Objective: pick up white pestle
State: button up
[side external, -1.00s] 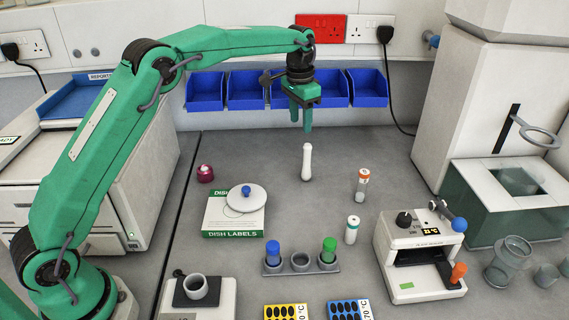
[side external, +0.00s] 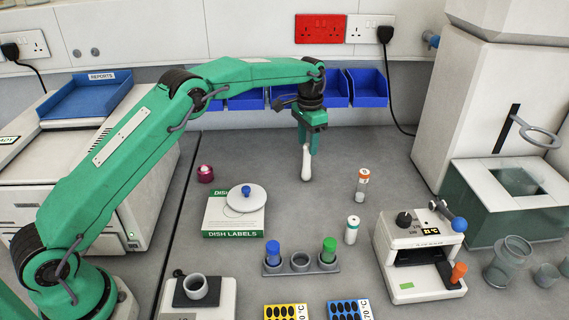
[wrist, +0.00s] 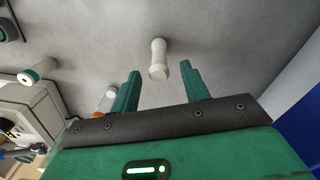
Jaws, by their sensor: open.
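The white pestle (side external: 306,164) lies or stands on the grey bench in the middle of the side view; I cannot tell its exact pose. In the wrist view my gripper's two green fingers (wrist: 160,72) are apart. In the side view the fingers overlap the pestle's top, and I cannot tell whether they touch it.
An orange-capped vial (side external: 362,185) and a white bottle (side external: 352,230) stand to the right. A dish-labels box (side external: 222,226) with a lidded dish (side external: 240,198) sits to the left. Blue bins (side external: 367,88) hang on the wall behind. Bench around the pestle is clear.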

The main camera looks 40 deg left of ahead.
aim_at(306, 166)
jog(key=shift+f, duration=0.2)
jog(key=shift+f, duration=2.5)
jog(key=shift+c, duration=0.5)
grip_shut()
